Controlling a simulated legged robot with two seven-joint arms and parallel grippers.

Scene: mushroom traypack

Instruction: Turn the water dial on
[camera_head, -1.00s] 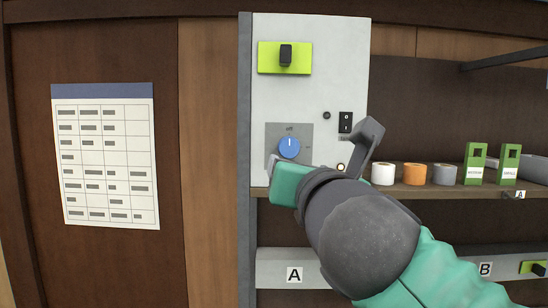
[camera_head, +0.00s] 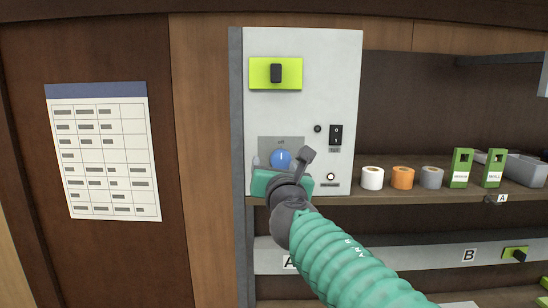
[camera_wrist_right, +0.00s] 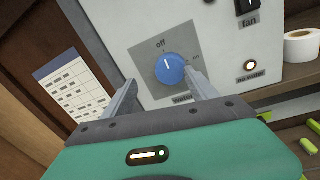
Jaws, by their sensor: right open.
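The blue water dial (camera_head: 281,159) sits on a grey square plate on the white control panel (camera_head: 310,80). In the right wrist view the dial (camera_wrist_right: 171,69) has its white pointer mark upward, near the "off" label. My right gripper (camera_head: 282,160) is open in front of the panel, just below the dial. In the right wrist view its two fingers (camera_wrist_right: 160,95) stand apart, one to the lower left and one to the lower right of the dial, with nothing between them. I cannot tell whether a finger touches the dial. My left gripper is not in view.
A green plate with a black knob (camera_head: 276,73) is above the dial. A black fan switch (camera_head: 336,135) and a no-water light (camera_wrist_right: 251,65) are to its right. Tape rolls (camera_head: 402,177) and green boxes (camera_head: 462,168) stand on the shelf. A paper chart (camera_head: 103,155) hangs at left.

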